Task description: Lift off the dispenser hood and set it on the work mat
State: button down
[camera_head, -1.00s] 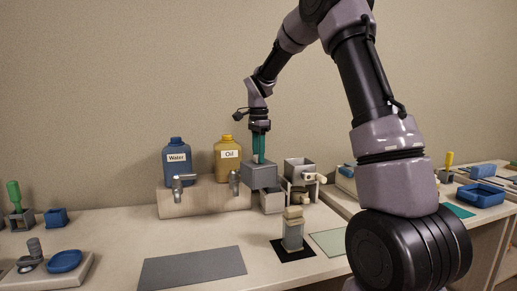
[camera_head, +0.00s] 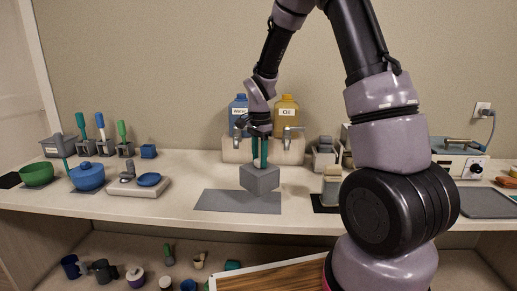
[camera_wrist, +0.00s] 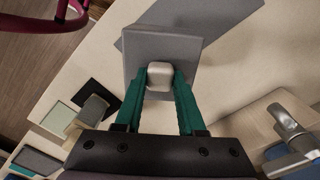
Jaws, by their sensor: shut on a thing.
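The dispenser hood (camera_head: 260,180) is a grey box with a light knob on top. My gripper (camera_head: 260,160), with green fingers, is shut on the hood's knob. The head view shows the hood over the right part of the grey work mat (camera_head: 222,200); I cannot tell whether it touches the mat. In the wrist view the hood (camera_wrist: 150,50) hangs between the fingertips of my gripper (camera_wrist: 159,75), and the mat (camera_wrist: 230,12) shows beyond it.
Blue Water (camera_head: 237,105) and yellow Oil (camera_head: 285,110) bottles stand on a tap stand behind. The mat's left part is bare.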

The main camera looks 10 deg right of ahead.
aim_at(259, 171)
jog(key=shift+s+a, duration=0.1)
jog(key=shift+a, duration=0.1)
jog(key=shift+f, duration=2.45)
jog(key=shift+f, duration=0.55)
dwell(0.4)
jog(key=shift+c, duration=2.1)
grip_release()
jog(key=shift+r, duration=0.1)
